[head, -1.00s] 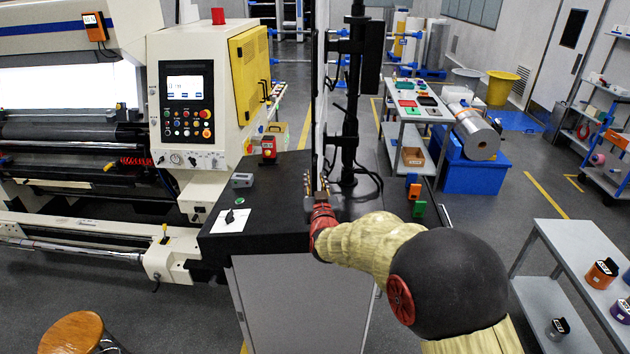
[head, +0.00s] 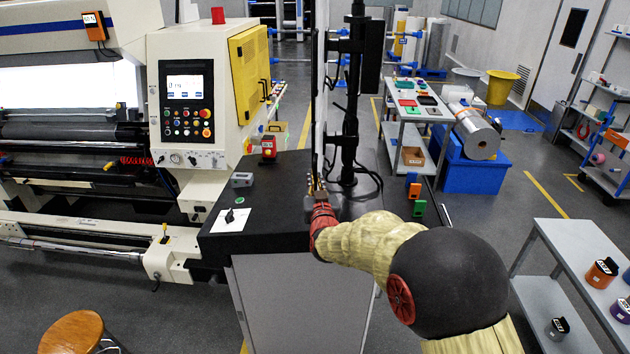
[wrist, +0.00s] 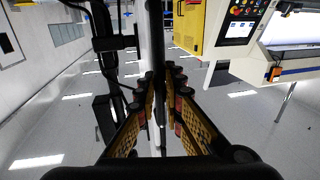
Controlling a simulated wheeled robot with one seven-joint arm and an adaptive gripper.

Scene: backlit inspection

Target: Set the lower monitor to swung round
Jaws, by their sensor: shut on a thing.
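The lower monitor (head: 321,120) shows nearly edge-on in the head view, as a thin upright panel beside a black pole (head: 351,110). My gripper (head: 318,190) is at its lower edge, above the black-topped cabinet (head: 275,190). In the wrist view, which is turned upside down, my two fingers (wrist: 159,95) are closed on the panel's thin dark edge between them.
A cream machine with a control panel (head: 187,100) and yellow door (head: 249,70) stands left. A red button box (head: 268,147) and rotary switch plate (head: 231,220) sit on the cabinet top.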

